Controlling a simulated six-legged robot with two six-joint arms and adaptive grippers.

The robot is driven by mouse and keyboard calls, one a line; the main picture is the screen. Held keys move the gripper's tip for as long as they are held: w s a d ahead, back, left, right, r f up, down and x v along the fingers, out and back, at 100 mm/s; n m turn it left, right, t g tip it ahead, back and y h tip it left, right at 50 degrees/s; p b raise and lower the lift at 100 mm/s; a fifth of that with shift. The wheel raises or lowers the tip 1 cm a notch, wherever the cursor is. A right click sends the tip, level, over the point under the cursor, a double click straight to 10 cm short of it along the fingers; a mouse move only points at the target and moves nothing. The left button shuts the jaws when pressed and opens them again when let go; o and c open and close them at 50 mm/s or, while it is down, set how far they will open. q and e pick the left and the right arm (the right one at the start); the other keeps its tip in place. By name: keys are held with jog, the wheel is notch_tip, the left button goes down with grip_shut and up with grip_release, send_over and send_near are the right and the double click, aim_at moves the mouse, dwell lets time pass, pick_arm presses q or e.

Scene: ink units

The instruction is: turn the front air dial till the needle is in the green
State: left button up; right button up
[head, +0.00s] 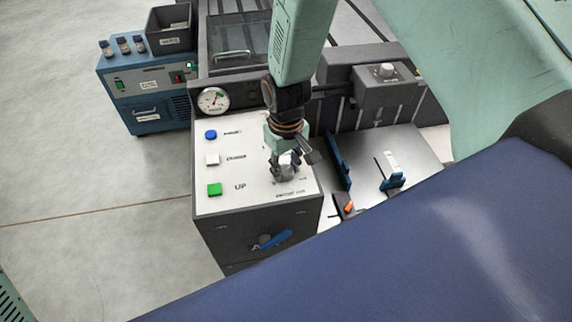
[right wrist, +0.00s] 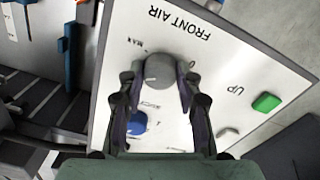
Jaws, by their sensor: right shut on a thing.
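The front air dial (right wrist: 160,70) is a round grey knob on a white panel (right wrist: 215,60), beside the printed words FRONT AIR. My right gripper (right wrist: 160,82) has its two fingers on either side of the knob and is shut on it. In the head view, my right gripper (head: 287,166) comes down from above onto the right part of the panel and hides much of the dial. The round gauge (head: 213,99) stands at the panel's back left, with a white face and a small green band at its upper right. The needle is too small to read surely. My left gripper is out of view.
Blue (head: 210,134), white (head: 212,159) and green (head: 214,190) buttons line the panel's left side. A blue machine (head: 150,90) with bottles and a dark bin stands back left. Floor at left is clear.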

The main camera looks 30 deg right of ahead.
aim_at(286, 170)
jog(key=o, duration=1.2)
jog(key=shift+c, duration=0.2)
jog(key=shift+r, duration=0.1)
notch_tip(286, 170, up, 12)
dwell(2.0)
